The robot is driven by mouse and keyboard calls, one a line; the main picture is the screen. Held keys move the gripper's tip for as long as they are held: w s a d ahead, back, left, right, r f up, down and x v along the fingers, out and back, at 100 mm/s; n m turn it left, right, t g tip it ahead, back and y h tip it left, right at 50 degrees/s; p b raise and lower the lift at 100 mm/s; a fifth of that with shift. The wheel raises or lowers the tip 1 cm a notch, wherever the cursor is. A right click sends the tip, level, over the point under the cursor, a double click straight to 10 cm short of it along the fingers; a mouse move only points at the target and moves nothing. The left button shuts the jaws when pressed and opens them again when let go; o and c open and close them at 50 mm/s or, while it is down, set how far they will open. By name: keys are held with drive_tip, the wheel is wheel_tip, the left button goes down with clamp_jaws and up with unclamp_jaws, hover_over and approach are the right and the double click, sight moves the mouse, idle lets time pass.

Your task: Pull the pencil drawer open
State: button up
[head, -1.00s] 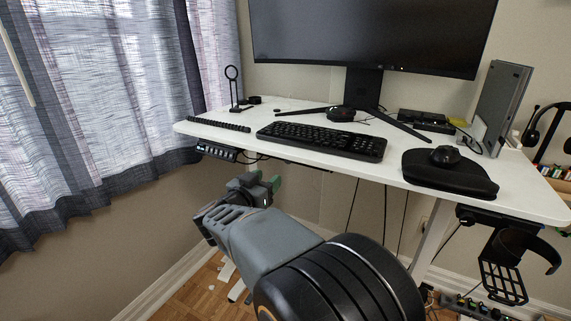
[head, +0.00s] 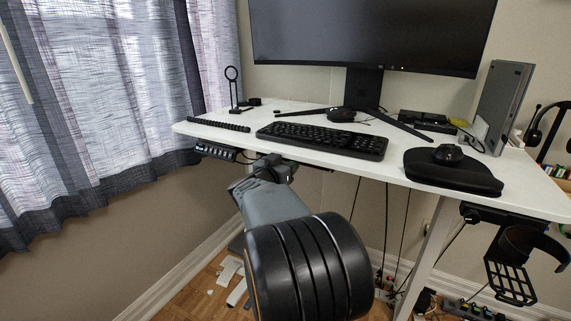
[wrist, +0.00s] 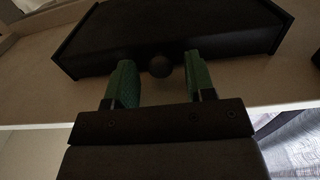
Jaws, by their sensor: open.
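The pencil drawer (wrist: 170,30) is a wide black unit under the desk, seen in the wrist view. Its front looks closed between the end pieces. A small round dark knob (wrist: 160,67) sits at the middle of its front. My gripper (wrist: 159,61) is open, with one green finger on each side of the knob. Gaps show between the knob and both fingers, and I cannot see contact. In the head view my gripper (head: 276,168) is just below the desk's front edge, its fingertips hidden; little of the drawer shows there.
The white desk (head: 225,133) is directly above my gripper. A control panel (head: 216,151) hangs under its edge to the left. A black keyboard (head: 322,139) lies on top. A black holder (head: 515,265) hangs at the right. Cables hang behind, right of my arm.

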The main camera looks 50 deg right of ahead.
clamp_jaws()
idle(0.3)
